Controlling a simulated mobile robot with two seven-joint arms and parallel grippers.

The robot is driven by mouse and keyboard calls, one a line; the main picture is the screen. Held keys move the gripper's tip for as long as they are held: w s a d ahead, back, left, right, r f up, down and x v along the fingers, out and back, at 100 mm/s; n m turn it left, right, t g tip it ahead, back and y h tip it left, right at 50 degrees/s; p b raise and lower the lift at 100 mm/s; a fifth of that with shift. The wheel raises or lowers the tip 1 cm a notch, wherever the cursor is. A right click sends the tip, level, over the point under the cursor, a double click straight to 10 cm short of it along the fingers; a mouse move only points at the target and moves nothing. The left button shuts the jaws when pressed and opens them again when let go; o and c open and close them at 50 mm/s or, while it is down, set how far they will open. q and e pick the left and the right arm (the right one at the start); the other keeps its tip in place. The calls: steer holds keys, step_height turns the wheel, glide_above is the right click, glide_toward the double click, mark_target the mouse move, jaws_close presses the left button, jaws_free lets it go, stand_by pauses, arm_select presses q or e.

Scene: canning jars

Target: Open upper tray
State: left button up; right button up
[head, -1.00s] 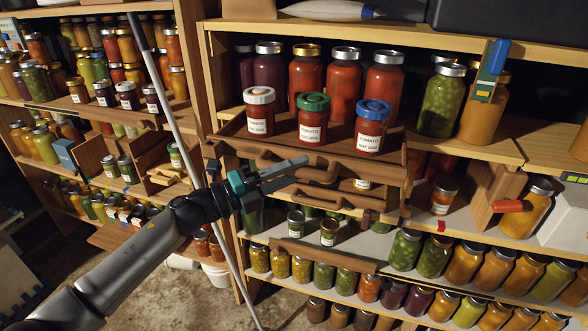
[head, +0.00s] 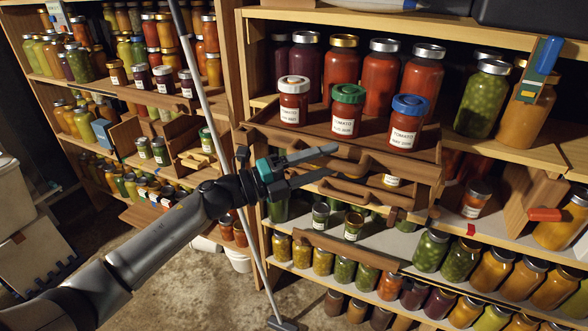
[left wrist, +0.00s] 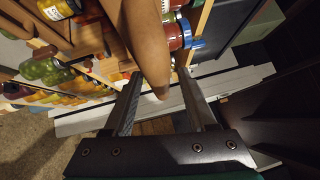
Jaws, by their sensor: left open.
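The upper tray (head: 420,172) is a shallow brown wooden tray on the middle shelf. It carries three red jars labelled TOMATO, with a white lid (head: 293,84), a green lid (head: 348,94) and a blue lid (head: 409,105). Curved wooden handles (head: 345,190) stick out at the front, stacked closely. My left gripper (head: 330,161) is open at the handles, in front of the tray's left half. In the left wrist view a rounded wooden bar (left wrist: 150,45) reaches between the open fingers (left wrist: 160,103); contact cannot be told. My right gripper is not in view.
Small jars (head: 353,225) stand on the shelf below the tray. A wooden block with a red handle (head: 543,214) is at the right. A pale pole (head: 225,125) leans behind my left arm. Another jar shelf is at the left. The floor (head: 150,285) is partly clear.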

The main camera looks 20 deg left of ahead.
arm_select(q)
steer(key=b+v, duration=0.1)
steer(key=v, duration=1.4)
steer(key=shift+b, duration=0.4)
steer(key=shift+d, duration=0.1)
